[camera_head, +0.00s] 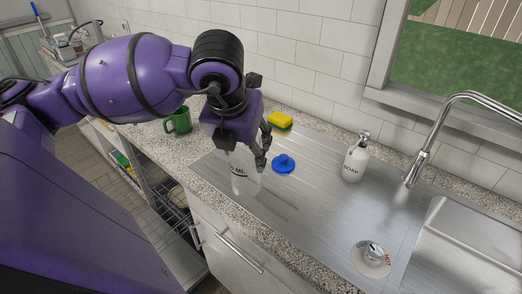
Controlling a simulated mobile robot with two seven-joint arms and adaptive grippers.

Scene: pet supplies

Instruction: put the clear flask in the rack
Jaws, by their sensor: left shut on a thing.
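The clear flask (244,182) is a see-through bottle with dark lettering, over the left part of the metal drainboard. My left gripper (250,150) is shut on it from above, and the fingers hide its top. I cannot tell whether its base touches the surface. A wire rack (177,212) shows at the lower left, in the open cabinet below the counter, partly hidden by the counter edge and my body. My right gripper is not in view.
A green mug (179,121) stands left of the gripper. A yellow sponge (280,120), a blue stopper (284,163) and a white soap bottle (355,160) are nearby. A white round item (372,258) sits near the sink (470,245). The faucet (418,165) rises at right.

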